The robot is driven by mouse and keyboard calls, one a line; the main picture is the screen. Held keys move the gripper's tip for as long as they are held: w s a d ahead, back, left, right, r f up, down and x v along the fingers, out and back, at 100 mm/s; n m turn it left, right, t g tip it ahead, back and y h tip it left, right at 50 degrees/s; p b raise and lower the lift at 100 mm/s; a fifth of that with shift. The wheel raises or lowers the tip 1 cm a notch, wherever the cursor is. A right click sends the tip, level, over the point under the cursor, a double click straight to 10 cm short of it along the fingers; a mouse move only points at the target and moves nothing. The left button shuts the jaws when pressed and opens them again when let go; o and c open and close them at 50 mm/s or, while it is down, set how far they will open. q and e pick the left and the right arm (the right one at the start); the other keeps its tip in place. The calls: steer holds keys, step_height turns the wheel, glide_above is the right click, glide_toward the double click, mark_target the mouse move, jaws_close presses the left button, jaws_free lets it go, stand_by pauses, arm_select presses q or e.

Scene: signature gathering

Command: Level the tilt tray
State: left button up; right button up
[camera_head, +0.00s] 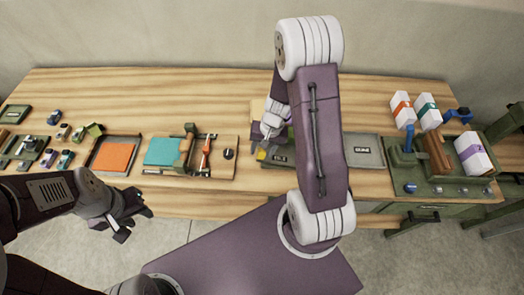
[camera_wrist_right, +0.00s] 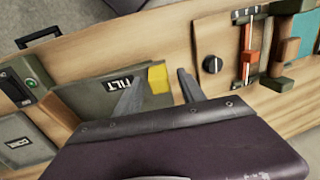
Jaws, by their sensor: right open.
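The tilt tray (camera_wrist_right: 95,97) is a dark green panel marked TILT, with a yellow tab (camera_wrist_right: 158,78) at its edge. In the head view the tray (camera_head: 281,162) lies mid-table, partly hidden by my right arm, and the yellow tab (camera_head: 261,155) shows beside the gripper. My right gripper (camera_head: 268,142) is open over the tray's left side. In the wrist view its two fingers (camera_wrist_right: 158,92) stand on either side of the yellow tab; I cannot tell whether they touch it. The tray's tilt is hard to judge. My left gripper (camera_head: 132,220) is open and empty in front of the table.
Left of the tray are a board with a black knob (camera_head: 229,154) and orange slider (camera_head: 206,150), a teal pad (camera_head: 163,151) and an orange pad (camera_head: 114,157). A grey CORE plate (camera_head: 364,151) and a green station (camera_head: 436,184) with wrapped white blocks stand right.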

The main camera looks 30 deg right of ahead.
steer(key=shift+s+d+f, duration=0.1)
steer(key=shift+s+f, duration=0.05)
steer(key=shift+f, duration=0.05)
steer(key=shift+c, duration=0.9)
jaws_close()
steer(key=shift+w, duration=0.2)
